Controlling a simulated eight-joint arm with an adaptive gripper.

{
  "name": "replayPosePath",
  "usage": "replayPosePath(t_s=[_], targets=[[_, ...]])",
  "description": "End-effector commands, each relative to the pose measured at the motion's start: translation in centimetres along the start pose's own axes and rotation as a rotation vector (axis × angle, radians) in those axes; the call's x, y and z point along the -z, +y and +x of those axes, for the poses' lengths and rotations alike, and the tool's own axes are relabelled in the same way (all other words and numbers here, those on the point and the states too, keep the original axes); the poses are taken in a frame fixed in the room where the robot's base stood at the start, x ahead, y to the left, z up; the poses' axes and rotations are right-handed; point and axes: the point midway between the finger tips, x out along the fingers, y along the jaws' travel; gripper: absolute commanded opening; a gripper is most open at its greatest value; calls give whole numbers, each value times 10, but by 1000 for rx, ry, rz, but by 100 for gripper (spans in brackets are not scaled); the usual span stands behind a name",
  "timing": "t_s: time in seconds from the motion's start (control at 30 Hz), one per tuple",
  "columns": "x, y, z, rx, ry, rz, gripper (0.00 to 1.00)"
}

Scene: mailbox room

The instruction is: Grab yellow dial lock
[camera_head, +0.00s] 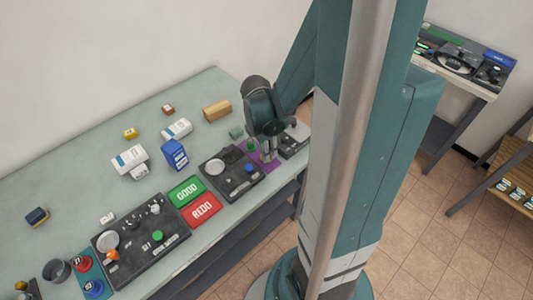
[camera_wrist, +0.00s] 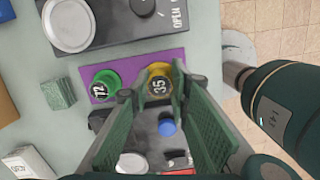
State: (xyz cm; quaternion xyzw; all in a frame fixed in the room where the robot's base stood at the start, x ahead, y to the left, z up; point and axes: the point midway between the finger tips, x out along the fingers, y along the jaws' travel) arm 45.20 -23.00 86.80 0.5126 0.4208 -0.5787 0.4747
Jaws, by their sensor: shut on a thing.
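The yellow dial lock (camera_wrist: 160,70) shows in the wrist view with "35" on its dark face. It sits between my fingertips over the purple mat (camera_wrist: 135,62). My gripper (camera_wrist: 155,90) is shut on it. The fingers hide part of its sides. A green dial lock (camera_wrist: 104,80) marked "72" stands on the mat just left of it. In the head view my gripper (camera_head: 268,156) points down at the purple mat (camera_head: 256,154), and the yellow lock cannot be made out there.
Dark control panels lie on both sides of the mat, one with a blue knob (camera_head: 233,180) and one with a silver disc (camera_wrist: 69,22). A green block (camera_wrist: 59,92) is nearby. GOOD (camera_head: 186,191) and REDO (camera_head: 201,208) plates lie farther left. The table's front edge is close.

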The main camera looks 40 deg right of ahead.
Motion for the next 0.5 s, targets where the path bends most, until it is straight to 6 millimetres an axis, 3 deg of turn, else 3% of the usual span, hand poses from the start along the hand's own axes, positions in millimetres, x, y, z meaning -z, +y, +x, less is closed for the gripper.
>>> replayPosePath(t_s=[0.5], targets=[[-7,0,-60,0,0,0,0]])
